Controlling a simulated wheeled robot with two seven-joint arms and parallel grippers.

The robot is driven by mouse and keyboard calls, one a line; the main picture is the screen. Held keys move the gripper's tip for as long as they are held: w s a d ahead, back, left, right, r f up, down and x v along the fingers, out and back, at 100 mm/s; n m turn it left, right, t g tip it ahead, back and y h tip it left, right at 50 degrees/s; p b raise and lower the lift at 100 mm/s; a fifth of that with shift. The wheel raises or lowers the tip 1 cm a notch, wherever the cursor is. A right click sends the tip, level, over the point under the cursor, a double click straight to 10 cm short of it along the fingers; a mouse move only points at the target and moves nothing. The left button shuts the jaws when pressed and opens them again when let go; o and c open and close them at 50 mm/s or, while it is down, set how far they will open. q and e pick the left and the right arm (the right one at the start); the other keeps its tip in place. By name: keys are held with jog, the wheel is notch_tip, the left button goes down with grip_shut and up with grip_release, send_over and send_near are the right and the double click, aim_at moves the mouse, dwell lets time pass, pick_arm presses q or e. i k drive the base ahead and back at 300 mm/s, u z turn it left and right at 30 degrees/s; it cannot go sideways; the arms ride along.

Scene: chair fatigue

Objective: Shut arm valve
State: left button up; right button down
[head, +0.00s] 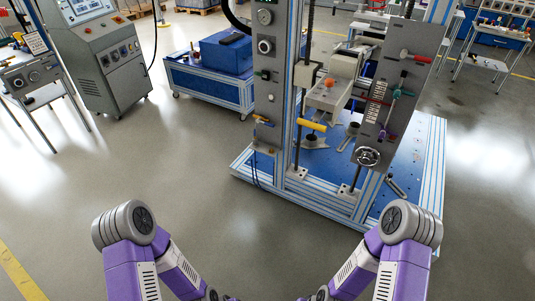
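The test rig (352,120) stands ahead, right of centre. Its tilted grey panel (425,47) carries several valve-like handles: a red lever (416,58), a green handle (402,93), a purple handle (384,133) and a round metal handwheel (368,157). A yellow handle (311,125) is at the rig's middle, and a smaller orange-yellow handle (263,119) is on the left post. No label readable here tells which is the arm valve, and I cannot tell its position. Both my arms fold in at the bottom; their grippers are below the picture edge.
The rig's blue base (418,160) has an aluminium frame. A blue cart (211,88) is behind on its left. A grey control console (107,70) and a bench (30,78) stand at left. Open floor (180,160) lies between me and the rig.

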aim_at(266, 124)
jog(key=k, duration=0.2)
jog(key=u, duration=1.1)
jog(key=i, duration=2.7)
jog(key=z, duration=1.5)
jog(key=i, duration=0.35)
jog(key=z, duration=0.15)
